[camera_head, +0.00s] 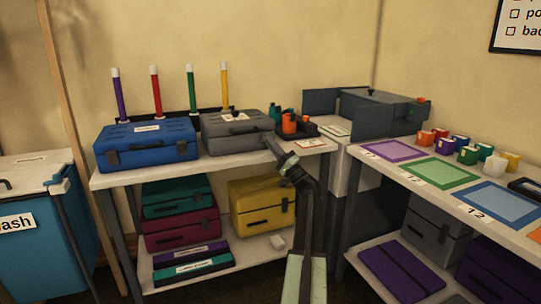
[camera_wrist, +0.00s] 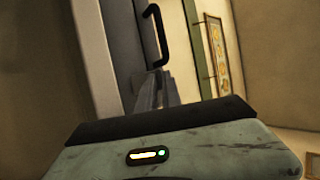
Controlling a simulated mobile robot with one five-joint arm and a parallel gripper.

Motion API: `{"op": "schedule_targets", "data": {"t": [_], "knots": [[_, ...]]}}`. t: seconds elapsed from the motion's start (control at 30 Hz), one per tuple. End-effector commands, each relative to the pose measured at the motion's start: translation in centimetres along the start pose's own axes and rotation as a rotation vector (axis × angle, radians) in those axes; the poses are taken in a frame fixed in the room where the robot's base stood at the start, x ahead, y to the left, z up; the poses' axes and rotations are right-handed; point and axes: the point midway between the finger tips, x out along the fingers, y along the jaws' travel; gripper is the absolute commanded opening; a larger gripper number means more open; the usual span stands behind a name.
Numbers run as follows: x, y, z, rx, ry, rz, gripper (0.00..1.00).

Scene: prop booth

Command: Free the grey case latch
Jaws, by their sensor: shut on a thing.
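The grey case (camera_head: 225,146) stands on the white table's top, to the right of a blue case, with its lid down. Its front also shows in the wrist view (camera_wrist: 125,45), turned on its side, with the black carry handle (camera_wrist: 158,38) beyond my fingers. My gripper (camera_head: 271,144) reaches the right end of the case's front. In the wrist view the grey fingers (camera_wrist: 155,93) are close together against the case front. They are shut on the case's latch, which they and the gripper body largely hide.
The blue case (camera_head: 146,150) stands close on the left. Coloured tubes (camera_head: 191,88) stand behind. Orange and green items in a dark tray (camera_head: 293,127) lie right of the grey case. A side table (camera_head: 470,185) with mats and mugs is at right.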

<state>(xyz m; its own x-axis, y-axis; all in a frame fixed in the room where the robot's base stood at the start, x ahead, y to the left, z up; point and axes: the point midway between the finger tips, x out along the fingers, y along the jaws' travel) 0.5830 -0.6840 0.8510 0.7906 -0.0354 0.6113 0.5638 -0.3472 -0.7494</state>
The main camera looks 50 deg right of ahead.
Motion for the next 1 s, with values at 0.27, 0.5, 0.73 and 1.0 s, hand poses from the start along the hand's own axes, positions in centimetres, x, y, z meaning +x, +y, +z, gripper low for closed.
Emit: {"op": "schedule_targets", "data": {"t": [0.27,0.5,0.73,1.0], "knots": [[-0.78,1.02,0.20,-0.054,0.002,-0.132,0.00],[-0.86,0.99,0.24,-0.075,0.002,-0.181,0.00],[-0.83,0.90,0.26,-0.078,0.002,-0.189,0.00],[-0.82,0.90,0.26,-0.077,0.002,-0.189,0.23]]}}
